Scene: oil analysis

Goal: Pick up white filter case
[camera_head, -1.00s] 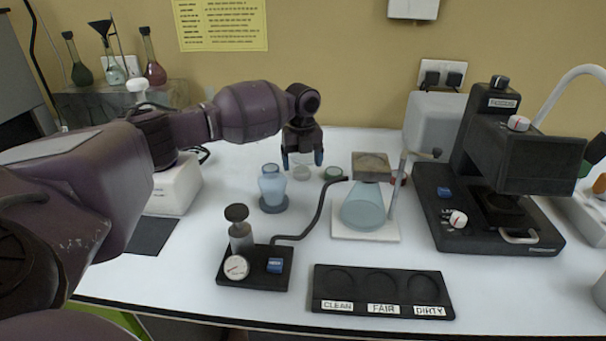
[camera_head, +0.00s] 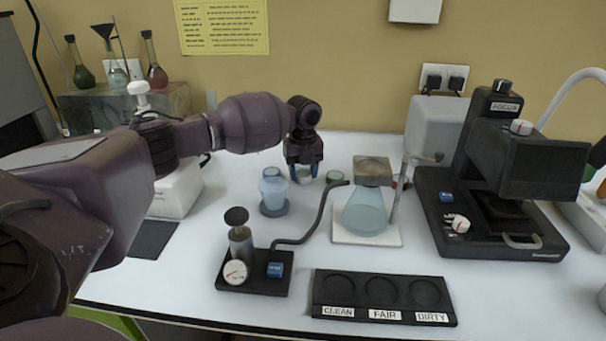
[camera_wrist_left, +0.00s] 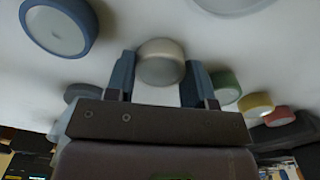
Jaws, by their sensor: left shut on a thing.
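The white filter case (camera_wrist_left: 160,62) is a small round, pale case. In the left wrist view it sits between the two blue fingertips of my left gripper (camera_wrist_left: 158,80). In the head view my left gripper (camera_head: 304,174) points down behind the blue-grey glass vessel, and its fingers are shut on the white case (camera_head: 304,175). The fingers partly hide the case there. It is at bench level; I cannot tell whether it is clear of the surface. My right gripper is not in view.
A green case (camera_head: 334,176) stands just right of my gripper, with yellow (camera_wrist_left: 256,104) and red (camera_wrist_left: 280,116) ones beyond. The glass vessel (camera_head: 272,188) is in front left. A flask (camera_head: 366,212) stands to the right, near a black microscope (camera_head: 500,190).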

